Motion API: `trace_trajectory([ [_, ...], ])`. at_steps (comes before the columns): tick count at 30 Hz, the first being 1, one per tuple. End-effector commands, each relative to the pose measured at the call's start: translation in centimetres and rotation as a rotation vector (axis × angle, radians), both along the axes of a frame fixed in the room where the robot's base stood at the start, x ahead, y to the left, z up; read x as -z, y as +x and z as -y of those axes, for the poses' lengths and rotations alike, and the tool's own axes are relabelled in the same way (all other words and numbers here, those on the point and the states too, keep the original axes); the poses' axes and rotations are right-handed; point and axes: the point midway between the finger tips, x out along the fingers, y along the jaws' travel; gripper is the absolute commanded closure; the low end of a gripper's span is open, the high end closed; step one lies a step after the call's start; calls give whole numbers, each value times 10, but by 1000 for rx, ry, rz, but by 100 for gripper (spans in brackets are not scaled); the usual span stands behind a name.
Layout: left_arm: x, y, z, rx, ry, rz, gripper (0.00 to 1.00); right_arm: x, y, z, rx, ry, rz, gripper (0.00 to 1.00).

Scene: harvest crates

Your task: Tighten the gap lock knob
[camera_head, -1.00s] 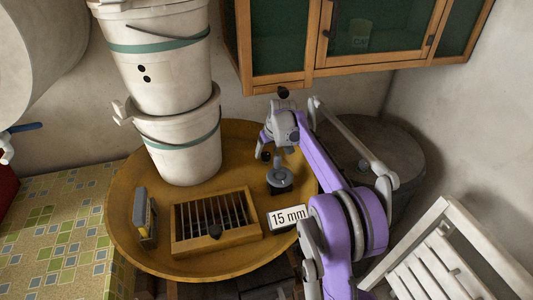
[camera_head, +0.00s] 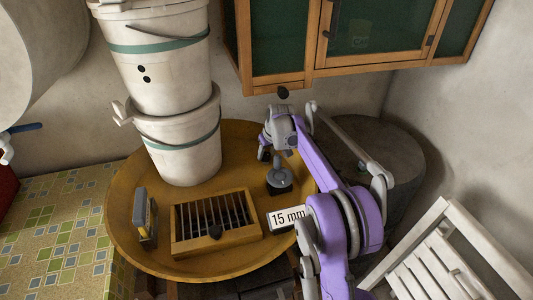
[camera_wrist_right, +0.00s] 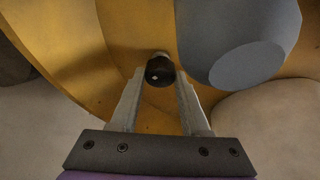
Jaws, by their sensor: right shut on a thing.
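A black knob (camera_head: 215,231) sits on the front of a slatted wooden frame (camera_head: 240,236) in the round ochre tray; it looks like the gap lock knob. My right gripper (camera_head: 264,154) is away from it, at the back right of the tray. In the right wrist view my right gripper (camera_wrist_right: 159,85) is shut on a small dark round piece (camera_wrist_right: 159,70) with a pale mark. I cannot tell what this piece belongs to. A blue-grey post (camera_head: 279,174) on a black base stands just below the gripper; its round end (camera_wrist_right: 247,66) shows beside the fingers. My left gripper is not in view.
Stacked white buckets (camera_head: 180,160) stand in the tray (camera_head: 125,225) at the back left. A grey-yellow block (camera_head: 144,216) is left of the frame. A "15 mm" sign (camera_head: 284,218) is at right, beside my arm. A wooden cabinet (camera_head: 350,66) hangs above.

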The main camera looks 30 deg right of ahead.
Motion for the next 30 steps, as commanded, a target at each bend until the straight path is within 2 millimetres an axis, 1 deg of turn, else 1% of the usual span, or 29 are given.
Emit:
trace_trajectory([
  [8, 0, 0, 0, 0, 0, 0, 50, 0, 0, -1, 42, 1, 0, 100],
  [14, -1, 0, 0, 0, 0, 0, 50, 0, 0, -2, 151, 0, 1, 100],
  [30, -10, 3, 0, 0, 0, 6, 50, -2, 2, -4, 646, -1, 1, 100],
])
